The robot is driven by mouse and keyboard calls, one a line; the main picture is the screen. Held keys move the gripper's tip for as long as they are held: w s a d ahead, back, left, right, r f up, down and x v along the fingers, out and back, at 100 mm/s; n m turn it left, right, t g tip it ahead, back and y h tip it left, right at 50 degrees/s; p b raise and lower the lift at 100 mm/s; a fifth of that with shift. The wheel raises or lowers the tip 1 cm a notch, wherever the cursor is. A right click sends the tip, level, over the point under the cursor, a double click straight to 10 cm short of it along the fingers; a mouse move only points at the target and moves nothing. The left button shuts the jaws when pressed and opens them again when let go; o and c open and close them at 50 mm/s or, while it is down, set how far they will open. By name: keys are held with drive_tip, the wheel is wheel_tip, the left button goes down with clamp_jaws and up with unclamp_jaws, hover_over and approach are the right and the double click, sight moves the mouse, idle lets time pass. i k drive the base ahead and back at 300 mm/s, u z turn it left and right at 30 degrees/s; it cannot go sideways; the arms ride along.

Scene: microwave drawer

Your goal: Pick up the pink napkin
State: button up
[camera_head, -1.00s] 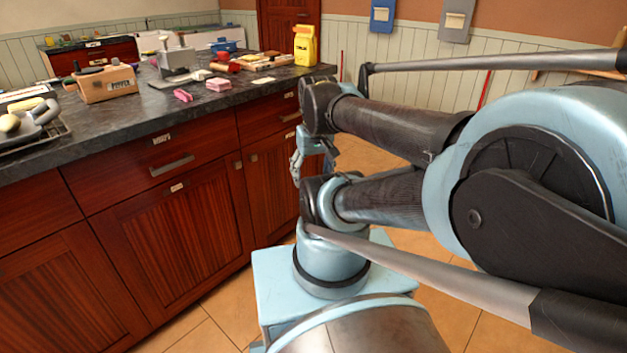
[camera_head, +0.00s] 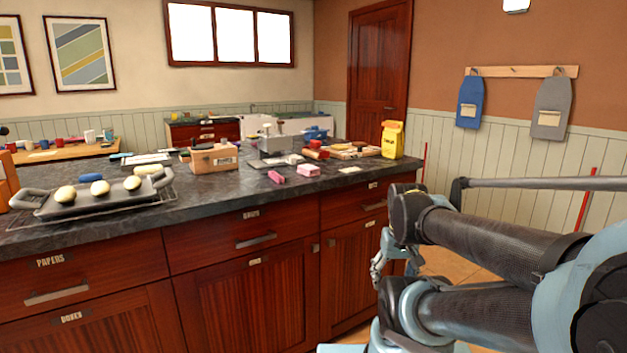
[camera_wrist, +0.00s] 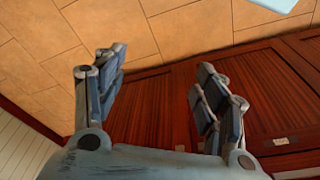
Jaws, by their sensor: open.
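A small pink folded-looking block, which looks like the pink napkin (camera_head: 308,170), lies on the dark countertop (camera_head: 230,203) near its front edge. A longer, darker pink item (camera_head: 276,177) lies just to its left; I cannot tell what it is. My gripper (camera_wrist: 160,72) is open and empty in the wrist view, with floor tiles and red cabinet fronts beyond its fingers. In the head view my gripper (camera_head: 379,268) hangs below counter height, to the right of the napkin and well apart from it. No napkin shows in the wrist view.
A yellow bag (camera_head: 392,140) stands at the counter's right end. A wooden box (camera_head: 214,158) and a grey device (camera_head: 272,140) stand behind the pink items. A tray with pale oval things (camera_head: 95,200) is at left. Drawers and doors line the counter front.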

sight(307, 170)
drive_tip(key=z, duration=1.6)
drive_tip(key=k, duration=1.6)
drive_tip(key=u, duration=1.05)
drive_tip(key=i, duration=1)
drive_tip(key=z, duration=0.05)
